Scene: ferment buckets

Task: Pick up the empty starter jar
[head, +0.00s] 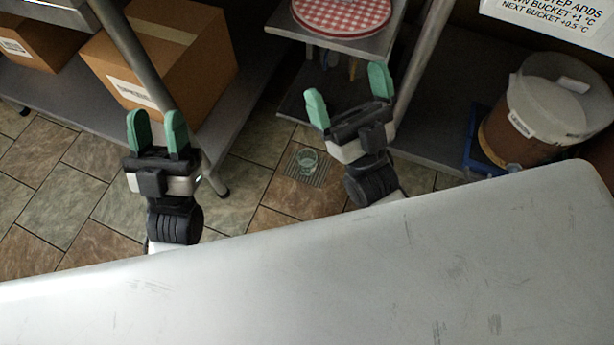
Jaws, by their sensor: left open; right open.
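A small clear glass jar (307,161), seemingly empty, stands on or beside a floor drain grate on the tiled floor, between my two grippers in the picture. My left gripper (156,122) is open and empty, left of the jar, with green fingers pointing up the picture. My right gripper (347,92) is open and empty, right of and above the jar in the picture. Neither gripper touches the jar.
A pale worktop (330,270) fills the foreground. Cardboard boxes (165,60) sit on a low metal shelf at left. A lidded bucket (545,110) with brown contents stands at right. A red checkered round item (342,14) lies on a shelf. Metal posts stand near both grippers.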

